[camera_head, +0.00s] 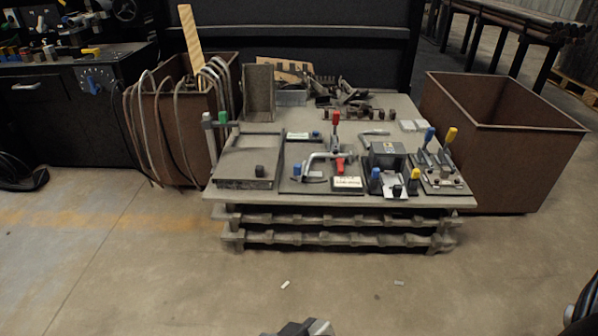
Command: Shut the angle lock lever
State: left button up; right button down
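Several levers and clamps stand on the low grey table (400,110); I cannot tell for sure which one is the angle lock lever. A clamp with an upright red handle (336,118) and a silver arm (318,157) stands in the middle, with a second red part (340,165) below it. At the right are an upright blue-handled lever (429,137) and a yellow-handled lever (450,136), both leaning slightly right, on one plate. A green-tipped fixture (222,118) stands at the left edge. Neither gripper shows clearly in this view.
An open brown bin (500,150) stands right of the table. Another bin (185,140) with hanging cables stands left. A dark workbench (70,105) is at the far left. The floor (150,270) in front of the table is mostly clear.

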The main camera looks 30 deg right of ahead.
aim_at(339, 162)
jog(key=z, duration=0.6)
jog(key=i, duration=1.4)
jog(key=z, duration=0.55)
jog(key=i, duration=0.5)
jog(key=u, duration=0.05)
